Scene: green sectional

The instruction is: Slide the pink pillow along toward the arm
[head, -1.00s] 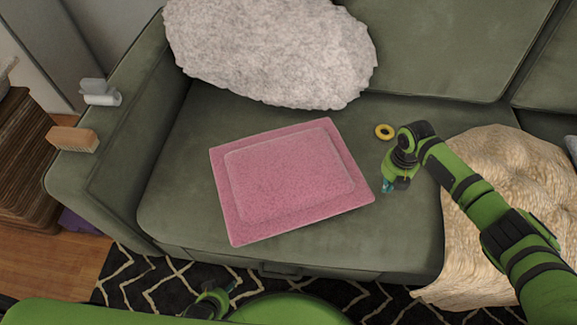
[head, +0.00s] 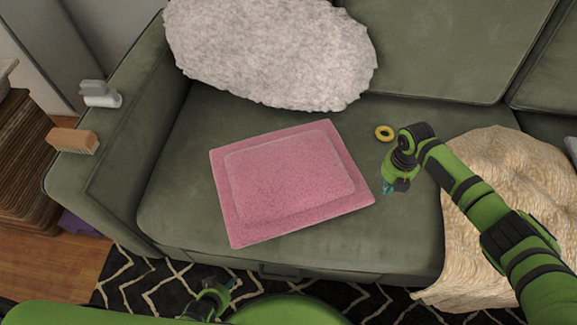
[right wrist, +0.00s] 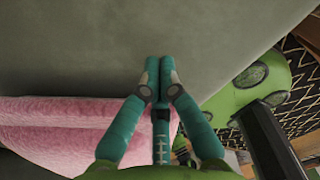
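The pink pillow (head: 288,175) lies flat on the left seat of the green sofa. Bare seat separates it from the sofa arm (head: 107,150) on the left. My right gripper (head: 388,187) points down just right of the pillow's right corner, with a small gap in the head view. In the right wrist view its teal fingertips (right wrist: 160,66) are together with nothing between them, and the pillow (right wrist: 50,122) lies to their left. My left gripper (head: 228,288) is low at the bottom of the head view, in front of the sofa; its fingers are too small to judge.
A fluffy grey-white cushion (head: 270,50) leans on the backrest behind the pillow. A yellow ring (head: 384,132) lies on the seat behind my right gripper. A cream blanket (head: 505,205) drapes the seat to the right. A brush (head: 73,140) and a grey-white object (head: 100,94) sit on the sofa arm.

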